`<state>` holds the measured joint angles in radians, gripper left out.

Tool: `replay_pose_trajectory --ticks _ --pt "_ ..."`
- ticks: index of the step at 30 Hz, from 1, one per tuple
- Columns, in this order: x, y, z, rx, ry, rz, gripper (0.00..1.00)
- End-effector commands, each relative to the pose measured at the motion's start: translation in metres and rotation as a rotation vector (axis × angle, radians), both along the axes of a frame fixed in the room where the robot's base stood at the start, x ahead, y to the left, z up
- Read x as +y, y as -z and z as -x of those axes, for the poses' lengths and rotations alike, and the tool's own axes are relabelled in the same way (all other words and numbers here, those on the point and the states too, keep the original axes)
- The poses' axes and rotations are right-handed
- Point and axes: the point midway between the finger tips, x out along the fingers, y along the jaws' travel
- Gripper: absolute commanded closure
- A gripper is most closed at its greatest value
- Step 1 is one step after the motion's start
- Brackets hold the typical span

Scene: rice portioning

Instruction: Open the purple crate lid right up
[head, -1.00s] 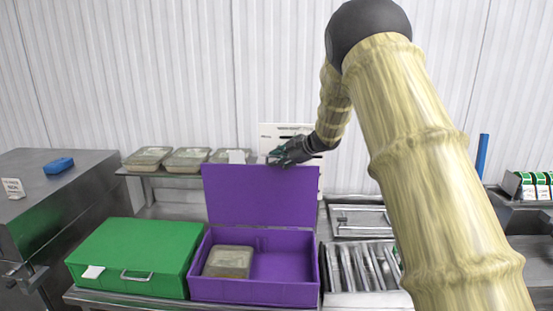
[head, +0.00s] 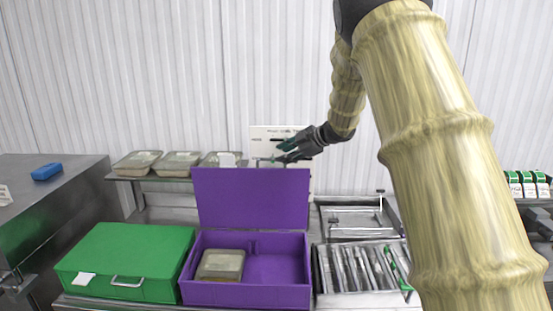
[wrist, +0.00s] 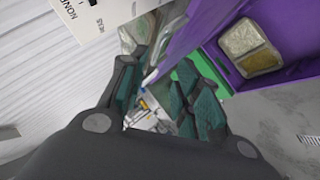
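The purple crate (head: 245,294) stands on the counter with its lid (head: 250,198) raised to about upright at the back. Inside the crate, on the left, is a container with a clear lid (head: 220,265); the right half is empty. My gripper (head: 284,152) is just above and behind the lid's top edge, right of its middle, and appears apart from it. In the wrist view the fingers of my gripper (wrist: 160,92) are spread with nothing held between them. The purple crate (wrist: 213,50) shows there at upper right.
A closed green crate (head: 130,255) stands left of the purple one. A tray of utensils (head: 360,268) is at its right. Several lidded containers (head: 178,163) line the back shelf. A white sign (head: 270,135) stands behind the gripper.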

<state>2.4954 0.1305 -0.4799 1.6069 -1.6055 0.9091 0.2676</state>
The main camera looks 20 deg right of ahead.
Motion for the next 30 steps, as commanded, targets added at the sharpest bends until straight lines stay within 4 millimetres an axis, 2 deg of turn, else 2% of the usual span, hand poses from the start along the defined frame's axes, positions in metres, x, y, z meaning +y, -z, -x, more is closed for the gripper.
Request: replay_pose_trajectory --ticks 3,9,30 --pt "-0.008 -0.009 0.013 0.000 0.001 -0.001 0.68" --pt "-0.015 -0.017 0.025 0.001 0.001 0.000 0.68" --pt "-0.017 -0.019 0.027 0.001 0.002 -0.001 0.68"
